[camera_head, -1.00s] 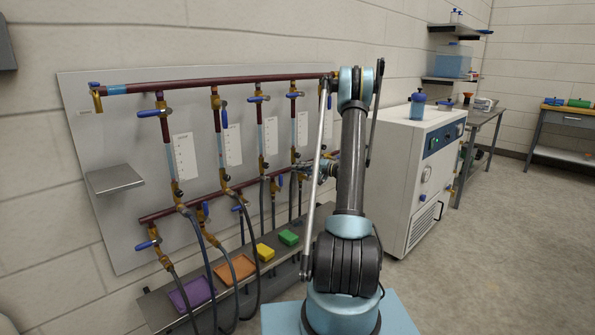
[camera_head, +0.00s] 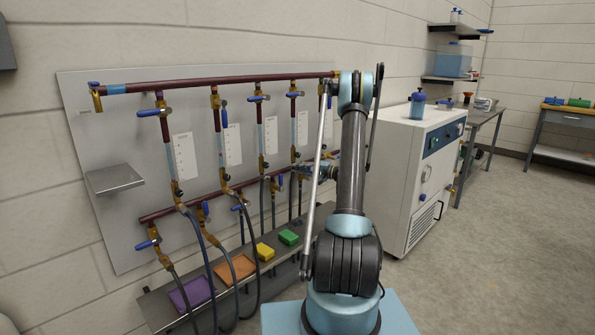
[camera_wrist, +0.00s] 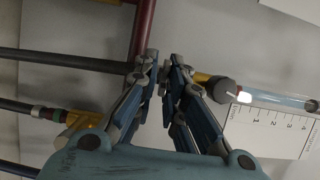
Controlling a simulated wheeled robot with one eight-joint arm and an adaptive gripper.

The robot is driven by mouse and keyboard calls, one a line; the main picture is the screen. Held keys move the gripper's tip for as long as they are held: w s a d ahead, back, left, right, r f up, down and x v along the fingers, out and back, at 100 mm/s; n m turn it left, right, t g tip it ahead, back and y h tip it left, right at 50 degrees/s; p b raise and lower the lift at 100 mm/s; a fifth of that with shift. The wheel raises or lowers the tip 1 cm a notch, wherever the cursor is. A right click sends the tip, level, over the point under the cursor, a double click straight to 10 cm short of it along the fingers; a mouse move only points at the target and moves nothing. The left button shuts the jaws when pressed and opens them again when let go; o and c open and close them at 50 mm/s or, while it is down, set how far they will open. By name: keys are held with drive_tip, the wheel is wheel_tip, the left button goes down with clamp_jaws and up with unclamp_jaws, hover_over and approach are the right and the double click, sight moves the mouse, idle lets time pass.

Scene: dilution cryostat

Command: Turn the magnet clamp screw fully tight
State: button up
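I cannot make out a part that is clearly the magnet clamp screw. In the wrist view, a dark round knob (camera_wrist: 223,90) on a brass fitting sits just right of my fingers, in line with a clear tube. My gripper (camera_wrist: 164,72) has its fingertips close together, with a narrow gap. They lie in front of the lower end of a dark red pipe (camera_wrist: 144,28). I cannot tell whether they touch or pinch anything. In the head view, my arm partly hides the gripper and the right end of the pipe panel.
The wall panel (camera_head: 110,230) carries red pipes, blue-handled valves (camera_head: 154,112) and hanging black hoses. A grey ledge below holds purple (camera_head: 190,294), orange, yellow and green items. A white cabinet (camera_head: 398,190) stands to the right. The floor at right is clear.

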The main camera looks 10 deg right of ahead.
drive_tip(key=shift+o, duration=0.6)
drive_tip(key=v, duration=1.2)
drive_tip(key=shift+w, duration=0.1)
